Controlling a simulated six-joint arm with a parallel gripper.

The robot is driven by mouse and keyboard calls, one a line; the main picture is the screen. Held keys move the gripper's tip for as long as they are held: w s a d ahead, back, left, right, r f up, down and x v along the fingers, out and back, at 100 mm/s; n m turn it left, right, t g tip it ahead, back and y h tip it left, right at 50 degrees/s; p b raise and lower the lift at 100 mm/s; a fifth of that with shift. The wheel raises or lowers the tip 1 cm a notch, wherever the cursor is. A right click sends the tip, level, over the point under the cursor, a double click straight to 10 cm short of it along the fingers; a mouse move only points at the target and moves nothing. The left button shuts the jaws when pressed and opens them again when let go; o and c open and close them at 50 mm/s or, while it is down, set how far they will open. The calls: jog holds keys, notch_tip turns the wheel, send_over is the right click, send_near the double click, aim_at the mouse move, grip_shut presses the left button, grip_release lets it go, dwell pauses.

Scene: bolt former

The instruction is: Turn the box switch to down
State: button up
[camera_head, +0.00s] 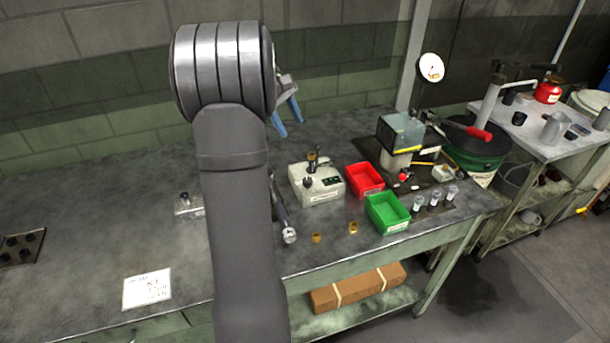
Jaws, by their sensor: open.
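My arm hides part of the bench left of the box.
A red bin (366,180) and a green bin (388,213) stand right of the box. Two small brass pieces (317,238) lie in front. A metal tool (285,220) lies beside my arm. A machine with a clear cover (401,131) stands at the back right. The bench's left is mostly clear.

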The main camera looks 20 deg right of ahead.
jog(key=a+n, duration=0.2)
send_near(307, 180)
jog(key=shift+n+g, duration=0.3)
jog(key=shift+n, duration=0.1)
jog(key=x, duration=0.8)
jog(key=shift+w+d+f, duration=0.15)
jog(key=shift+w+f, duration=0.1)
jog(key=shift+w, duration=0.05)
jog(key=shift+y, duration=0.3)
jog(key=shift+c, duration=0.2)
